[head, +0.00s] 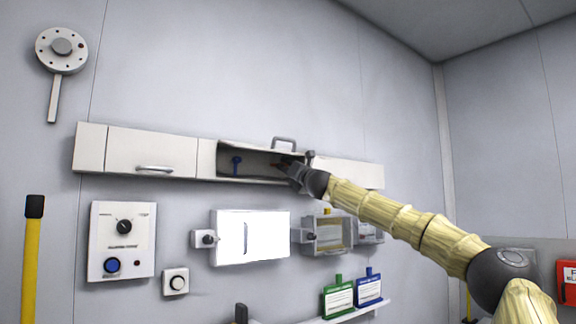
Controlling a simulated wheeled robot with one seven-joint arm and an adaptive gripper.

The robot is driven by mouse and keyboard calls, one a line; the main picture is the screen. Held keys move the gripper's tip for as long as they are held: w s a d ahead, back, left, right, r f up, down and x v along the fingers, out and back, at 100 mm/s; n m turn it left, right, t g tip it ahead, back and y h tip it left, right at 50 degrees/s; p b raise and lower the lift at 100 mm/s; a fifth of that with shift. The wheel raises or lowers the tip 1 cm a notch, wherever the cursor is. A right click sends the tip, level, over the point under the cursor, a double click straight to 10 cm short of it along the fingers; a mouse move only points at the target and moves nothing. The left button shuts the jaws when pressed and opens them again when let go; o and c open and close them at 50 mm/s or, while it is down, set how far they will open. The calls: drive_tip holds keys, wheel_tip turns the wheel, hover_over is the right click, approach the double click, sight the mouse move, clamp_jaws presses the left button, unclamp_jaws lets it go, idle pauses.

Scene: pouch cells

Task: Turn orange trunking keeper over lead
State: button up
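A long white trunking (90,148) runs along the wall, and its middle section is open with a dark inside. My gripper (287,168) reaches into the opening from the right. Its fingers are small and dark, so I cannot tell whether they are open or shut, or touching the piece. I cannot make out the lead.
A raised lid with a grey handle (284,142) is above the opening. A closed panel with a handle (154,168) is to its left. Below are a bright white box (250,238), a clear-fronted box (327,236), a button panel (122,242) and a shelf (345,314) with green and blue pouches.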

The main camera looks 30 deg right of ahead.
drive_tip(key=shift+d, duration=0.1)
clamp_jaws()
drive_tip(key=shift+n, duration=0.3)
drive_tip(key=shift+d+r+n+g+y+p, duration=0.15)
drive_tip(key=shift+n+g+y+p, duration=0.35)
drive_tip(key=shift+n+y, duration=2)
drive_tip(key=shift+d+f+n+g+y+p, duration=0.25)
drive_tip(key=shift+n+y+p, duration=0.45)
drive_tip(key=shift+n, duration=3.45)
drive_tip(key=shift+d+r+n+g+y+p, duration=0.15)
drive_tip(key=shift+n+g+y+p, duration=0.35)
drive_tip(key=shift+n+y, duration=2)
drive_tip(key=shift+n+h, duration=0.8)
drive_tip(key=shift+n, duration=0.25)
